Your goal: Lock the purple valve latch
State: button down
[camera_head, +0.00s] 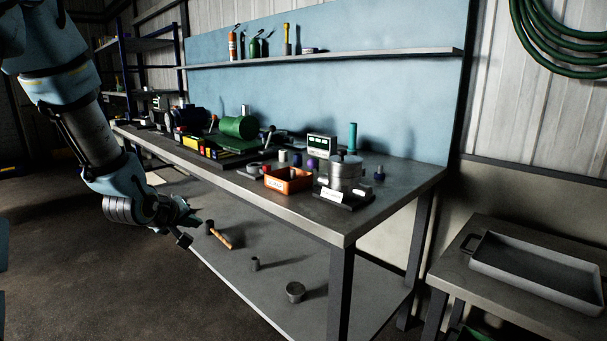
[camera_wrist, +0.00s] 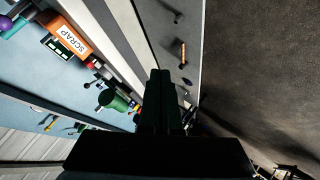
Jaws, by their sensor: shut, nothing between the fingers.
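A small purple part (camera_head: 312,164) stands on the workbench, just below a white box with a display, behind the orange bin. It is too small to tell whether it is the valve latch or whether it is locked. A rounded purple thing (camera_wrist: 5,22) shows at the upper left edge of the wrist view. My gripper (camera_head: 183,239) hangs off the bench's front edge at the left, well apart from the purple part. In the wrist view its fingers (camera_wrist: 162,78) are together with nothing between them.
The workbench (camera_head: 300,205) carries an orange scrap bin (camera_head: 288,180), a metal cylinder assembly (camera_head: 345,175) and a green motor (camera_head: 238,127). A hammer (camera_head: 220,235) lies on the lower shelf (camera_head: 240,275). A side table with a tray (camera_head: 540,265) stands right. The floor at left is clear.

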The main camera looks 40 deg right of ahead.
aim_at(310, 166)
jog(key=s+d+r+n+h, duration=0.1)
jog(key=s+d+r+h, duration=0.1)
jog(key=d+h, duration=0.3)
jog(key=s+d+r+n+g+h+b, duration=0.1)
jog(key=d+h, duration=0.5)
jog(key=d, duration=0.8)
notch_tip(310, 166, up, 2)
jog(key=shift+s+d+r+n, duration=0.2)
jog(key=shift+s+n, duration=0.6)
jog(key=shift+s, duration=0.4)
jog(key=p+x, duration=0.1)
jog(key=x, duration=0.3)
jog(key=p+x, duration=0.2)
jog(key=x, duration=0.3)
jog(key=p+x, duration=0.1)
jog(key=x, duration=0.4)
jog(key=shift+s+r, duration=0.1)
jog(key=shift+r, duration=0.15)
